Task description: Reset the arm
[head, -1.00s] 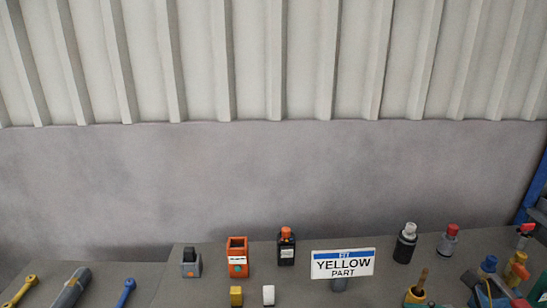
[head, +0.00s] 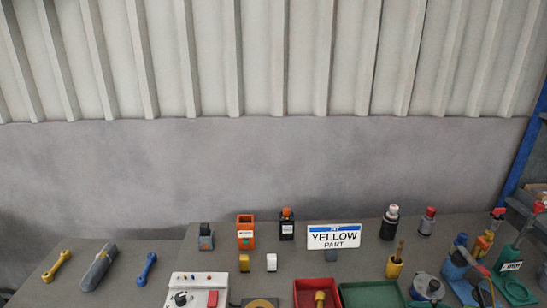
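Neither of my grippers shows in the head view, and no part of my arms can be made out. A yellow block (head: 244,263) and a white block (head: 271,262) stand in front of an orange open-topped box (head: 245,232). A red tray (head: 317,293) holding a yellow part (head: 320,299) and a green tray (head: 370,295) are at the bottom edge, partly cut off.
A white control box with buttons (head: 196,290) is at the lower left centre. Bottles (head: 390,222) and clustered tools (head: 468,275) fill the right. A wall stands behind.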

